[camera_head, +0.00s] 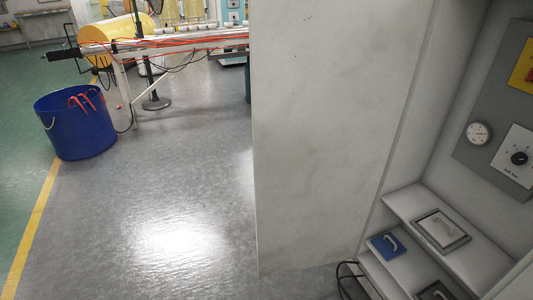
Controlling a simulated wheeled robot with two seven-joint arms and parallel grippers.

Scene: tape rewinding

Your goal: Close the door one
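A large pale grey cabinet door (325,130) stands open in the middle right of the head view. Its free edge is on the left, and its right side meets the cabinet (432,110). I cannot tell from this view whether this is door one. Neither of my grippers shows in the view.
Inside the cabinet are a shelf with a framed panel (441,230), a blue handled piece (387,245), a gauge (478,134) and a dial (519,158). Black cables (347,280) lie low by the door. A blue bin (76,125) stands far left. The floor (165,195) between is clear.

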